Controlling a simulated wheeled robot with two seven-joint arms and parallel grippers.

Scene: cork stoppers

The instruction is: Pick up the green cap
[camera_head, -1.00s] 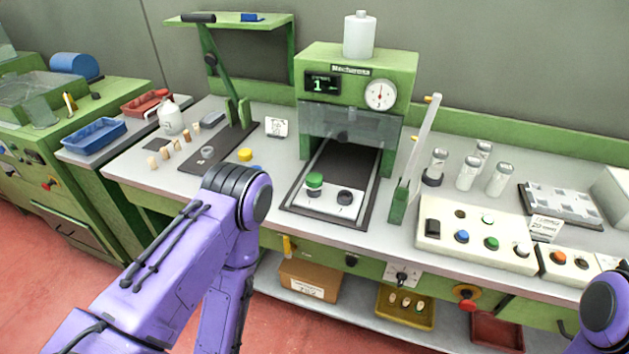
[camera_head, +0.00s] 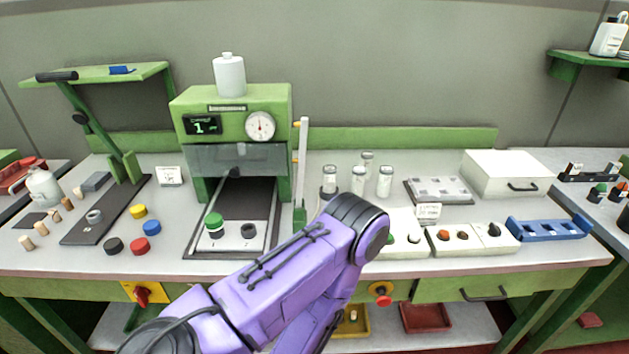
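The green cap (camera_head: 214,221) sits at the left of a pale plate (camera_head: 232,238) on the dark slide in front of the green press (camera_head: 237,115). A dark round piece (camera_head: 248,230) is on the same plate to its right. Nothing covers the cap. My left arm comes in from the lower left, its elbow bent in front of the bench to the right of the cap; its gripper is out of view below. My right arm and gripper are not in view.
Yellow (camera_head: 138,211), blue (camera_head: 152,228), red (camera_head: 139,246) and black (camera_head: 113,246) caps lie left of the press. A lever press (camera_head: 124,170) stands behind them. Glass jars (camera_head: 358,180) and a control box (camera_head: 470,239) are to the right.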

